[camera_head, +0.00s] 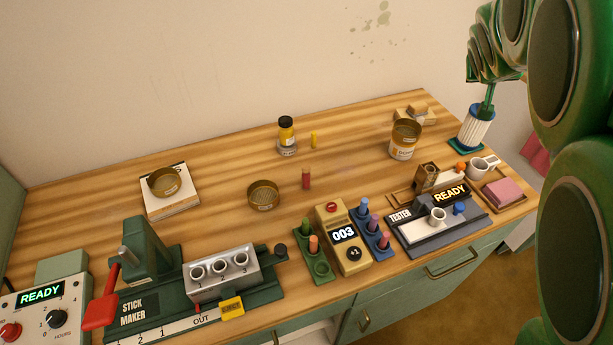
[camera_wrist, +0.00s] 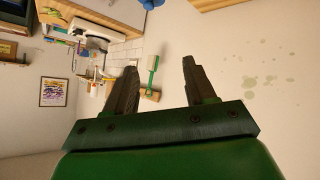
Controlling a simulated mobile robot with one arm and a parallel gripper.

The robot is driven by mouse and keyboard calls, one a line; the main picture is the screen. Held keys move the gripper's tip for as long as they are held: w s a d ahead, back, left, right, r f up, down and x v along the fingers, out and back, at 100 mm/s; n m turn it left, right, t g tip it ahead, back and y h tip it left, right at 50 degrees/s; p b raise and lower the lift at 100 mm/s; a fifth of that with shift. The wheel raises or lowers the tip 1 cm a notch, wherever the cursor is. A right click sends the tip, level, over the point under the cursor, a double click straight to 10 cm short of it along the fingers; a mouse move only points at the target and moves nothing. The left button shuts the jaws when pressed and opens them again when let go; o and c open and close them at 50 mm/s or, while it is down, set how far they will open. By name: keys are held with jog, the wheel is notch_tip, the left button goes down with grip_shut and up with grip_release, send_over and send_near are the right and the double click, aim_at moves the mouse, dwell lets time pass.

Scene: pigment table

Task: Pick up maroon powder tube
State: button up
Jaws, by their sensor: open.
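The maroon tube is not visible in the wrist view. In the head view my green arm is at the right, well away from the tube, and I cannot make out the fingertips there.
A green rack (camera_head: 321,268) and a blue rack (camera_head: 379,243) flank the counter. Table behind the tube is mostly clear.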

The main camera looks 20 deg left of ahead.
jog(key=w+a+f+n+t+y, duration=0.1)
jog(key=w+a+n+t+y, duration=0.3)
jog(key=w+a, duration=0.35)
jog(key=s+a+f+n+g+y, duration=0.2)
jog(key=a+f+n+g+y, duration=0.4)
jog(key=a, duration=0.5)
jog(key=n+g+y, duration=0.4)
jog(key=n+g, duration=0.4)
jog(key=g, duration=0.3)
send_near(306, 177)
jog(key=a, duration=0.4)
jog(key=shift+w+a, duration=0.1)
jog(key=shift+w, duration=0.3)
jog(key=shift+s+x, duration=0.2)
jog(key=shift+x, duration=3.6)
jog(key=shift+f, duration=0.1)
grip_shut()
